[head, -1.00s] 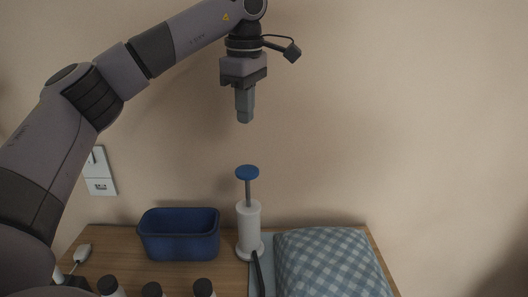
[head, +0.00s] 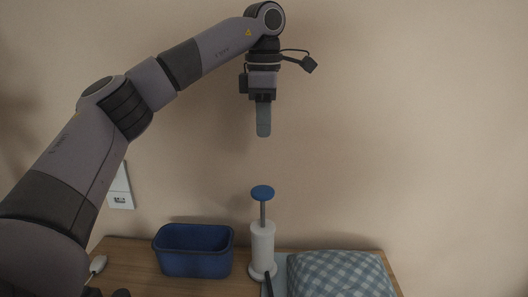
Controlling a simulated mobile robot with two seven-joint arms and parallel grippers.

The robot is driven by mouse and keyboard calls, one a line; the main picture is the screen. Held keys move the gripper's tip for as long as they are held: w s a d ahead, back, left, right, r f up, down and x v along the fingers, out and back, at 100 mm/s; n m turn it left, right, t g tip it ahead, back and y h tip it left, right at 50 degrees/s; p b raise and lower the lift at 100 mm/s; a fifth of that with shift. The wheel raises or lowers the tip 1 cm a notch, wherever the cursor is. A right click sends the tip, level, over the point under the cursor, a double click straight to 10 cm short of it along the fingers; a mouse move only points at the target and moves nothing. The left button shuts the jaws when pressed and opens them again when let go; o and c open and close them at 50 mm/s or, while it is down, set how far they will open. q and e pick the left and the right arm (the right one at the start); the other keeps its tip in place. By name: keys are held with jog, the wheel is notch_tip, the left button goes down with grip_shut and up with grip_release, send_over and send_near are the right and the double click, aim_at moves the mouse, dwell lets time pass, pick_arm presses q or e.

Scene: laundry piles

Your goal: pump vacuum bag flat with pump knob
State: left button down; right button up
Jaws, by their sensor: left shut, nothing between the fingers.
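The white pump (head: 262,245) stands upright on the table, with its blue knob (head: 262,192) raised on a grey rod above the body. The vacuum bag (head: 340,275), blue and white checked, lies puffed up to the right of the pump; its lower part is cut off by the frame edge. A dark hose (head: 268,284) shows at the pump's foot. My left gripper (head: 263,133) points straight down above the knob, shut and empty, with a clear gap between fingertips and knob. My right gripper is not in view.
A blue bin (head: 194,250) stands on the wooden table (head: 130,262) left of the pump. A white object with a cord (head: 97,264) lies at the table's left. The wall with an outlet (head: 120,198) rises behind. The air above the bag is free.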

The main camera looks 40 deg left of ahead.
pick_arm(q)
notch_tip(320, 180, down, 8)
jog(key=b, duration=0.3)
jog(key=shift+r, duration=0.25)
jog(key=shift+f+p, duration=0.35)
jog(key=shift+f, duration=2.45)
jog(key=b, duration=0.3)
send_over(263, 225)
notch_tip(263, 225, down, 8)
jog(key=shift+w+r, duration=0.1)
jog(key=shift+r, duration=0.05)
jog(key=shift+f, duration=0.25)
